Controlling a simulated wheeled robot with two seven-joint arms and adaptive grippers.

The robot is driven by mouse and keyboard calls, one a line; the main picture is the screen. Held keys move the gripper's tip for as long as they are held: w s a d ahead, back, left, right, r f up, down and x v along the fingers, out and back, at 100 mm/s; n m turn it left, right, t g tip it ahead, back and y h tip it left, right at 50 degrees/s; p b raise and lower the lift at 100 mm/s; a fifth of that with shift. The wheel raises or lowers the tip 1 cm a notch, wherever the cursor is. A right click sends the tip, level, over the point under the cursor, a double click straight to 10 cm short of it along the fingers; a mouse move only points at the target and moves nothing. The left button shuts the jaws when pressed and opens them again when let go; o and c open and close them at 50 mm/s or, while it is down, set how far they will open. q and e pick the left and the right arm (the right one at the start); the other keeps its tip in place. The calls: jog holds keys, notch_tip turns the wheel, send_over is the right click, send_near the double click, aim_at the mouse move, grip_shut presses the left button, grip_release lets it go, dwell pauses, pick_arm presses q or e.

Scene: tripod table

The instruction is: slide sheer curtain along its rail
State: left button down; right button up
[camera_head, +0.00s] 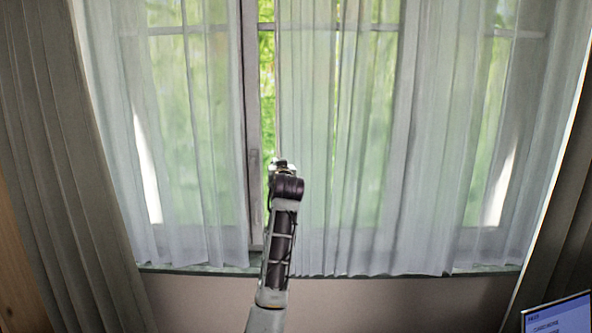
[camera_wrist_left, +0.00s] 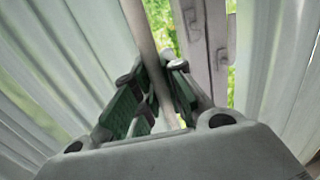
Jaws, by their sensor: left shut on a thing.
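A pale sheer curtain (camera_head: 335,150) hangs in folds over the right part of the window, and another sheer panel (camera_head: 190,150) hangs on the left. A narrow uncovered gap lies between them. My left gripper (camera_head: 280,164) is at the inner edge of the right-hand panel, about halfway down the visible window. In the left wrist view the green-padded fingers of the left gripper (camera_wrist_left: 158,82) are shut around a narrow grey strip of curtain edge (camera_wrist_left: 146,30). The rail is out of view, above the picture. My right gripper is not in view.
The window frame (camera_head: 251,150) stands in the gap, with greenery behind it. Heavy grey drapes hang at the left (camera_head: 60,150) and right (camera_head: 555,200). A sill (camera_head: 200,269) runs below the sheers. A screen (camera_head: 558,315) is at the lower right.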

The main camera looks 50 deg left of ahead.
pick_arm(q)
jog(key=s+a, duration=1)
jog(key=s, duration=0.2)
jog(key=shift+s+a+p, duration=0.25)
jog(key=shift+a+p, duration=0.05)
jog(key=shift+p, duration=0.1)
jog(key=c, duration=1.6)
grip_release()
jog(key=shift+s, duration=0.1)
jog(key=shift+o, duration=0.7)
jog(key=shift+a, duration=0.15)
jog(key=v, duration=1.2)
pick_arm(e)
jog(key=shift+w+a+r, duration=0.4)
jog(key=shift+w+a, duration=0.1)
